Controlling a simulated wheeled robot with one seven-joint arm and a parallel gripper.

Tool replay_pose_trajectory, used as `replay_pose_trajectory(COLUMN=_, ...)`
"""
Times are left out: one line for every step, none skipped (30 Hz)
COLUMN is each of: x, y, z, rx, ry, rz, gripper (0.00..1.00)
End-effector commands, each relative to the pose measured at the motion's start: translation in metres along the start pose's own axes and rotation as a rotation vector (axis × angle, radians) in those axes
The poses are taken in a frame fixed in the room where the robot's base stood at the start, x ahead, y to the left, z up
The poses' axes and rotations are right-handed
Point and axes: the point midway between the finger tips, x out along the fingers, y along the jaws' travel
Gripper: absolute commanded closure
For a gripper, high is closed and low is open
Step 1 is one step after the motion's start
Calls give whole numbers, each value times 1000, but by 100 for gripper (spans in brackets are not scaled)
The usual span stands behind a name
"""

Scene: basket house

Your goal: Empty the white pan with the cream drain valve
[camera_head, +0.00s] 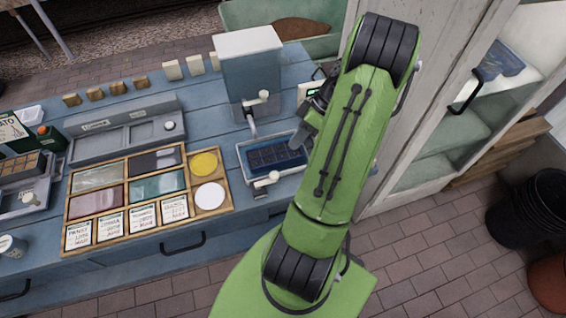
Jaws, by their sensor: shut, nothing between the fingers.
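The white pan (290,171) stands on the blue bench, below the grey dispenser. Its inside looks dark blue with a grid-like pattern; I cannot tell how much liquid is in it. The cream drain valve (267,181) sticks out from the pan's front, toward the bench edge. My gripper (303,136) is dark and shut, at the pan's back right corner, partly hidden by my green arm. It looks empty and is apart from the valve. I cannot tell whether it touches the pan.
A grey dispenser (250,68) with a cream-handled tap (258,101) stands behind the pan. A wooden tray (225,205) of coloured panels and cards lies to its left. A white cabinet (400,160) stands close on the right. Brick floor lies in front.

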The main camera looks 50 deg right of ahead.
Motion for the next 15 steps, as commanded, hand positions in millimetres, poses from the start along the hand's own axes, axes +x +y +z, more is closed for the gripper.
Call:
replay_pose_trajectory(x=15, y=0, z=1, rx=0, ry=0, rz=-5, gripper=100)
replay_pose_trajectory(x=21, y=0, z=1, rx=0, ry=-2, rz=-5, gripper=100)
replay_pose_trajectory(x=30, y=0, z=1, rx=-1, ry=0, rz=-6, gripper=100)
replay_pose_trajectory(x=37, y=0, z=1, rx=0, ry=0, rz=-5, gripper=100)
replay_pose_trajectory(x=43, y=0, z=1, rx=0, ry=-1, rz=-6, gripper=100)
replay_pose_trajectory(x=47, y=-6, z=1, rx=-1, ry=0, rz=-3, gripper=100)
replay_pose_trajectory(x=49, y=-11, z=1, rx=0, ry=0, rz=-2, gripper=100)
replay_pose_trajectory(x=52, y=-15, z=2, rx=1, ry=-1, rz=-1, gripper=100)
replay_pose_trajectory(x=55, y=-20, z=2, rx=0, ry=-1, rz=-1, gripper=100)
replay_pose_trajectory(x=57, y=-24, z=2, rx=0, ry=0, rz=-1, gripper=100)
replay_pose_trajectory(x=59, y=-26, z=2, rx=-1, ry=0, rz=-1, gripper=100)
replay_pose_trajectory(x=60, y=-29, z=3, rx=0, ry=-1, rz=-1, gripper=100)
replay_pose_trajectory(x=61, y=-30, z=3, rx=1, ry=-1, rz=0, gripper=100)
replay_pose_trajectory(x=62, y=-32, z=3, rx=1, ry=-1, rz=0, gripper=100)
replay_pose_trajectory(x=63, y=-33, z=3, rx=1, ry=-1, rz=0, gripper=100)
